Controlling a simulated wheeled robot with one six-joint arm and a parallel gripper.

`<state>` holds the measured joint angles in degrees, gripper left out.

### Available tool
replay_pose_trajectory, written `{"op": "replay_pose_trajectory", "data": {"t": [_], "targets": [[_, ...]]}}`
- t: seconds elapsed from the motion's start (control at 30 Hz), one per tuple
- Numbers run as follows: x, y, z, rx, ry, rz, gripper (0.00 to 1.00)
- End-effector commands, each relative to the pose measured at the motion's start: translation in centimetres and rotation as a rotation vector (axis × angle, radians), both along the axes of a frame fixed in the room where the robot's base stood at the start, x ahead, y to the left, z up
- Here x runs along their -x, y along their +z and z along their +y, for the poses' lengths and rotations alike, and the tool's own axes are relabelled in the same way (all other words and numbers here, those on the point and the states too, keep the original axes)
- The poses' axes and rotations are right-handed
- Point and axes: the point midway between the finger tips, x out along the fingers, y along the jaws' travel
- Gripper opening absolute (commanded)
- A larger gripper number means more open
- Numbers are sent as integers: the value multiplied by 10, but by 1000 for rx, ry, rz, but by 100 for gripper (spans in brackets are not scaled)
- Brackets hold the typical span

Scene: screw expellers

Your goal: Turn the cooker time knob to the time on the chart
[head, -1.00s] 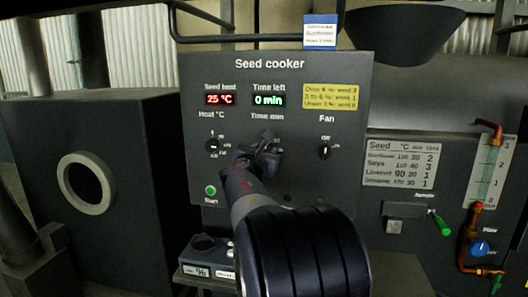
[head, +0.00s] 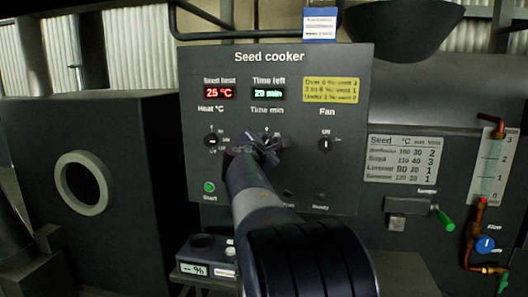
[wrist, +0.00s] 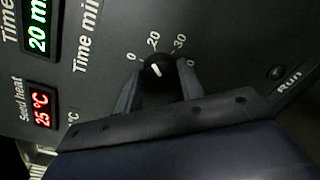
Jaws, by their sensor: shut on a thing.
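The black time knob (wrist: 160,88) shows in the wrist view, its white mark pointing about towards the 20 on the dial. My gripper (wrist: 157,84) is shut on this knob, one finger on each side. In the head view, my gripper (head: 258,149) covers most of the knob, below the "Time min" label. The time display (head: 268,93) reads 20 min in green. The chart (head: 402,159) on the right lists seeds with °C, min and vent columns; its min column seems to read 30, 40, 20, 30. A blue-and-white card (head: 320,23) above the panel is too small to read.
The heat knob (head: 212,142) is left of my gripper and the fan knob (head: 326,144) is right of it. The heat display (head: 220,93) reads 25 °C. A green start button (head: 209,187) sits lower left.

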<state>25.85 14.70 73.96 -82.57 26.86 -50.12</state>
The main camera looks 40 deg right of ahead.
Motion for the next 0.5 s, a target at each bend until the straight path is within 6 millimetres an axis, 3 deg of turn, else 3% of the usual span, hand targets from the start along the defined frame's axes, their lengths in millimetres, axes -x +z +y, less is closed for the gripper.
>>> {"op": "replay_pose_trajectory", "data": {"t": [0.5], "targets": [[1, -4, -1, -318, 0, -374, 14]]}}
